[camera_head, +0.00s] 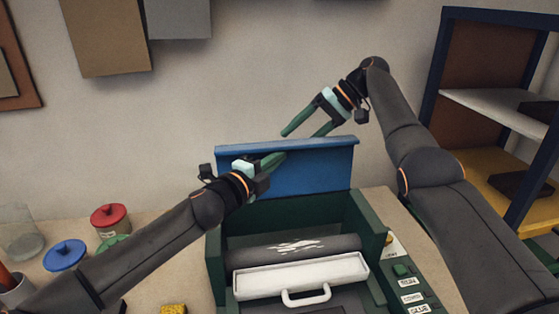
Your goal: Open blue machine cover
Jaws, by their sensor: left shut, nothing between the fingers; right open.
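The blue machine cover (318,167) stands raised at the back of the dark green machine (290,220), its panel upright against the wall side. The machine's inside shows a dark roller (290,250) with white marks and a white tray-like part (300,275) with a handle. My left gripper (280,158) is shut and empty, in front of the cover's face; I cannot tell if it touches it. My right gripper (302,134) is open and empty, at or above the cover's top edge. Part of the cover is hidden behind my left gripper.
A control panel (408,285) with labelled buttons is on the machine's right. Red-lidded (109,218) and blue-lidded (65,254) jars and a glass jar (18,235) stand on the table at left. A shelf unit (495,100) stands at right.

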